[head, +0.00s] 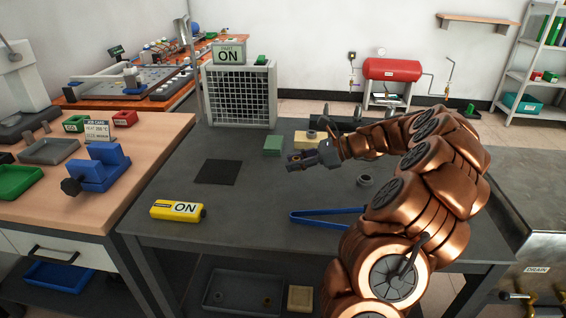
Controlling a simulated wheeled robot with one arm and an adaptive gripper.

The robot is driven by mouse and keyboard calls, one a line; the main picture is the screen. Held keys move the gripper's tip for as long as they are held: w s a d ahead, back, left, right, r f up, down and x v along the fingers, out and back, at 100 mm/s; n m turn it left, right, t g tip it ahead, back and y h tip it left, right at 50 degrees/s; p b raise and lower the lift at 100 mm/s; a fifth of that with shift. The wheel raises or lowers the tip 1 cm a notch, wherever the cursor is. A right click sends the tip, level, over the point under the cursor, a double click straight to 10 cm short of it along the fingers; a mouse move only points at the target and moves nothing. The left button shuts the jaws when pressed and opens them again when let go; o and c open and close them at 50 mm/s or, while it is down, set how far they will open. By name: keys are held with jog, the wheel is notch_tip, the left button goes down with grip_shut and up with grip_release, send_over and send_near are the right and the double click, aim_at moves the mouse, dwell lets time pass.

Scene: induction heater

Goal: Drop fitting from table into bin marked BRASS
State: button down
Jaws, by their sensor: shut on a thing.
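My gripper (299,161) is over the middle of the dark grey table (262,222), pointing left. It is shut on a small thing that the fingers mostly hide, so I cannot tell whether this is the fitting. A small grey ring-shaped part (365,181) stands on the table to the right of the gripper, apart from it. Another small round part (311,134) sits on a tan block behind the gripper. No label reading BRASS is legible in the head view.
A caged heater (240,95) stands behind. A grey tray (215,300) is below. The left bench holds small trays and a blue vise (98,170).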

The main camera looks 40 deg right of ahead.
jog(key=s+d, duration=0.1)
jog(key=s, duration=0.2)
jog(key=s+d, duration=0.1)
jog(key=s, duration=0.3)
jog(key=s+d+r, duration=0.1)
jog(key=s, duration=0.2)
jog(key=shift+s+d, duration=0.3)
